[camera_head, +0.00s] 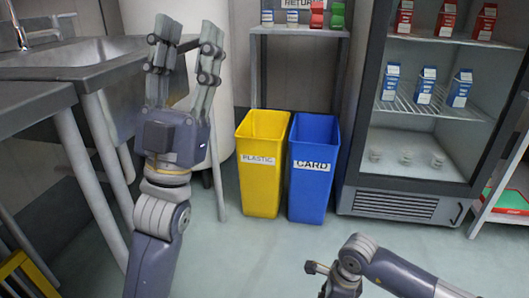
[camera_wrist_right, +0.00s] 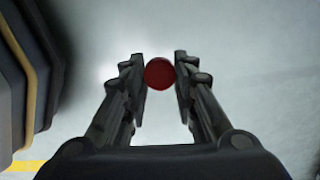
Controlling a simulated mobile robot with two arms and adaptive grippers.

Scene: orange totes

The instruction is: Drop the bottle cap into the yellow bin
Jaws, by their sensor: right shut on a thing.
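The yellow bin (camera_head: 262,180), labelled PLASTIC, stands upright on the floor near the middle of the head view, with its open top facing up. A round red bottle cap (camera_wrist_right: 159,74) is held between the fingertips of my right gripper (camera_wrist_right: 161,66) in the right wrist view. The right arm also shows at the bottom of the head view, low and in front of the bins; the cap cannot be made out there. My left gripper (camera_head: 186,55) is raised at the left of the head view, its fingers spread apart and empty.
A blue bin (camera_head: 313,190) labelled CARD stands right beside the yellow one. A returns shelf (camera_head: 299,32) with cartons is above and behind them. A glass-front fridge (camera_head: 410,150) is on the right, a sink counter (camera_head: 75,62) on the left. Floor before the bins is clear.

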